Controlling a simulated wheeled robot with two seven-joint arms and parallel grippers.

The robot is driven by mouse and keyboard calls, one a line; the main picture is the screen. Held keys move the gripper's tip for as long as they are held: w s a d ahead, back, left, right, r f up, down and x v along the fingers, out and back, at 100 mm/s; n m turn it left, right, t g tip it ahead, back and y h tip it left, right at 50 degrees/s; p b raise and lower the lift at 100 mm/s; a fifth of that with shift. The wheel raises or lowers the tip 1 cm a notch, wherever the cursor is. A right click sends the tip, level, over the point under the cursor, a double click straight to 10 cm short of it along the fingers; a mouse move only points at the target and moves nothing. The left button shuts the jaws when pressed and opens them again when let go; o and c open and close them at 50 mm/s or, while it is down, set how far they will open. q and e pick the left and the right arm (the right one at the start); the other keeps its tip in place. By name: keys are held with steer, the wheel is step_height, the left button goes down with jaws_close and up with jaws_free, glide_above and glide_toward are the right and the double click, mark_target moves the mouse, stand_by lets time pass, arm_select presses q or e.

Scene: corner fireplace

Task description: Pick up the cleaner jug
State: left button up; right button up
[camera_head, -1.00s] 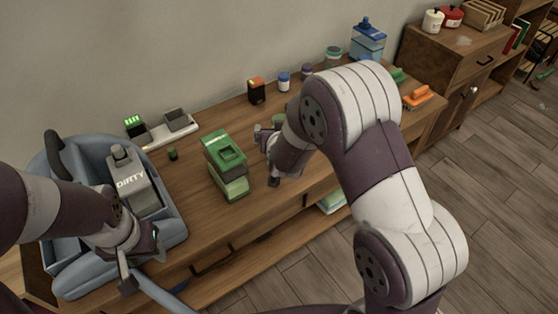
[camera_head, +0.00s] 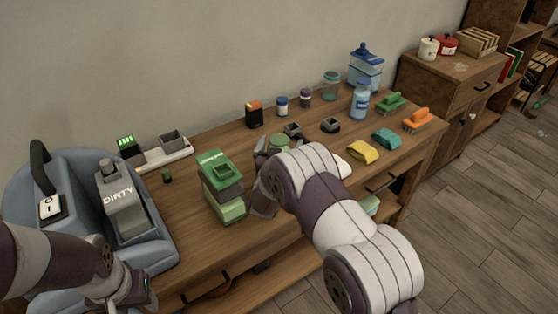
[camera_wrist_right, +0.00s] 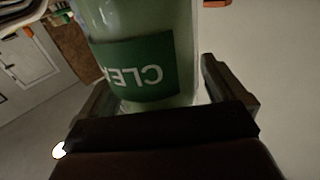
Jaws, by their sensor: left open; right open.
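The cleaner jug (camera_wrist_right: 145,50) is pale green and see-through, with a dark green label that reads upside down in the right wrist view. It stands between the fingers of my right gripper (camera_wrist_right: 155,90), which is open, and fills most of the gap. In the head view only the light green top of what looks like the jug (camera_head: 280,141) shows; the right hand (camera_head: 266,165) hides the rest. I cannot tell whether the fingers touch it. My left gripper (camera_head: 140,292) is open at the lower left, in front of the blue-grey caddy, holding nothing visible.
A green box (camera_head: 222,190) stands close left of the right hand. The blue-grey caddy (camera_head: 160,255) holds a grey container marked DIRTY (camera_head: 120,200). Behind are jars, an orange-topped black item (camera_head: 254,115) and a blue bottle (camera_head: 361,100). Sponges and brushes lie to the right.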

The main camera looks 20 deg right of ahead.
mark_target(281, 135)
steer(key=shift+r, duration=0.1)
steer(key=c, duration=1.4)
step_height(281, 135, up, 5)
steer(key=shift+d+f, duration=0.1)
steer(key=shift+f, duration=0.1)
steer(key=s+d+r, duration=0.2)
steer(key=s, duration=0.1)
steer(key=s+d+r, duration=0.2)
steer(key=s, duration=0.1)
steer(key=s+d+r+p, duration=0.1)
steer(key=s+d+r, duration=0.1)
steer(key=s, duration=0.1)
steer(key=shift+s+d+r, duration=0.15)
steer(key=shift+d+r, duration=0.05)
steer(key=shift+d, duration=0.15)
